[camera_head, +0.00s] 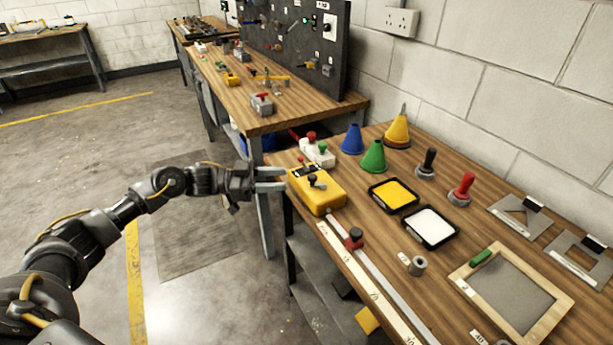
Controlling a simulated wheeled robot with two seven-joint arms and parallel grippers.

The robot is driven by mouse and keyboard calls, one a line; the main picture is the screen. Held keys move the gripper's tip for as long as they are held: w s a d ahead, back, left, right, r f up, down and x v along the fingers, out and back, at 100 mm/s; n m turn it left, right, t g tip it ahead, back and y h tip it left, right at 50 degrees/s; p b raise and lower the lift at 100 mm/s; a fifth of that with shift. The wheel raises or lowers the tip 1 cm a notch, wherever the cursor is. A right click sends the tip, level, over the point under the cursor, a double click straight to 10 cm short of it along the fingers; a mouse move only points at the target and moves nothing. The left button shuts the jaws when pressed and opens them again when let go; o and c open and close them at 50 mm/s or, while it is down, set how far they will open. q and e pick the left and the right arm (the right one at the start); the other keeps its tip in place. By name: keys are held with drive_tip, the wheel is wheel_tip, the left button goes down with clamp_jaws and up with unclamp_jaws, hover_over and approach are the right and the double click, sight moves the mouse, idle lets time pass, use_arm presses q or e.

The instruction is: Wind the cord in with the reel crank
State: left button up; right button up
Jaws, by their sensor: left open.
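The reel looks to be the yellow box (322,199) on the near wooden bench, close to its left edge. A dark crank with a black knob (312,178) sits on its top. My left gripper (284,180) reaches in from the left with its fingers pointing right. It is open, with nothing seen between the fingers. The fingertips are just left of the yellow box; I cannot tell whether they touch it. I cannot make out the cord. My right gripper is not in view.
Behind the box are a white block with red and green knobs (317,153) and blue, green and yellow cones (373,157). To its right lie yellow and white ink pads (394,194). Floor is free at left.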

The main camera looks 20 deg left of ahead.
sight(307, 189)
use_arm(q)
drive_tip(key=p+x, duration=0.1)
drive_tip(key=x, duration=0.7)
drive_tip(key=shift+p, duration=0.4)
drive_tip(key=c, duration=0.9)
clamp_jaws()
